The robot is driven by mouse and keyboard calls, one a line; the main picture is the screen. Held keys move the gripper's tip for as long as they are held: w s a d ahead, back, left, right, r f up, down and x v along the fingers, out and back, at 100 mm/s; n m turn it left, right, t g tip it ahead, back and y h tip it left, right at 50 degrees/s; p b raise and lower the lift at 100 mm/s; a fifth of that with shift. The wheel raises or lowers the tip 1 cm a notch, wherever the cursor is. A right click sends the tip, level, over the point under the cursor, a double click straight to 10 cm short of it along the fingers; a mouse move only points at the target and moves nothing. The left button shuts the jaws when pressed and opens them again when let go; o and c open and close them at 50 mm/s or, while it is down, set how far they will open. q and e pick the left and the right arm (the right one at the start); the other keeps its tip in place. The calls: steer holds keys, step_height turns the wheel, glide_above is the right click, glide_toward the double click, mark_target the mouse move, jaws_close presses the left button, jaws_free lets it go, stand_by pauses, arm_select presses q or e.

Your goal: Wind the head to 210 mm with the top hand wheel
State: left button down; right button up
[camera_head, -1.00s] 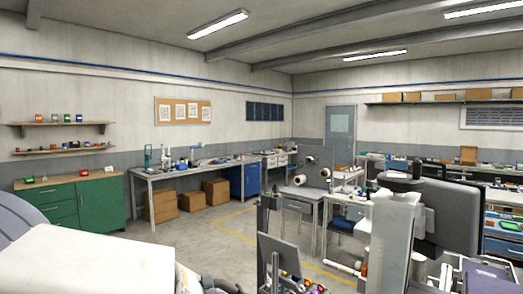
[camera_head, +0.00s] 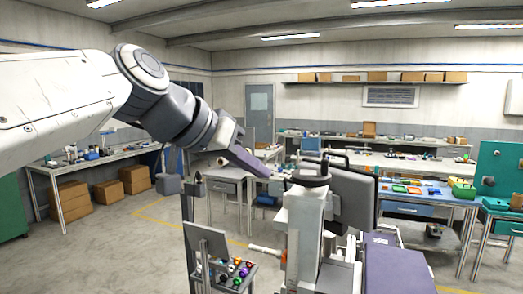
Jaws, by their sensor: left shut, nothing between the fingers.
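A tall grey-white column machine (camera_head: 305,225) stands in front of me, right of the picture's middle. A dark hand wheel (camera_head: 311,171) sits on its top. A dark grey box-like head or panel (camera_head: 353,198) is beside the column on its right. My left arm reaches in from the left, and my left gripper (camera_head: 266,172) is shut and empty. Its tip is just left of the hand wheel in the picture; I cannot tell whether they touch. No millimetre scale can be read. My right gripper is not in view.
A small stand with a tilted grey panel (camera_head: 207,243) and several coloured knobs (camera_head: 238,268) is left of the column. A purple-grey surface (camera_head: 398,268) lies at the lower right. Benches with trays (camera_head: 410,208) stand behind. The floor (camera_head: 150,255) at left is open.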

mark_target(305, 182)
arm_select(q)
steer(key=w+r+x, duration=0.1)
steer(key=x, duration=0.8)
steer(key=shift+d+r+b, duration=0.2)
steer(key=shift+r+b, duration=0.05)
steer(key=shift+b, duration=0.05)
steer(key=shift+w+d, duration=0.1)
stand_by(1.5)
steer(key=shift+w+d, duration=0.25)
steer(key=shift+w, duration=0.05)
steer(key=shift+d, duration=0.15)
steer(key=shift+s+d, duration=0.25)
steer(key=shift+d, duration=0.2)
steer(key=shift+r, duration=0.1)
steer(key=shift+d, duration=0.15)
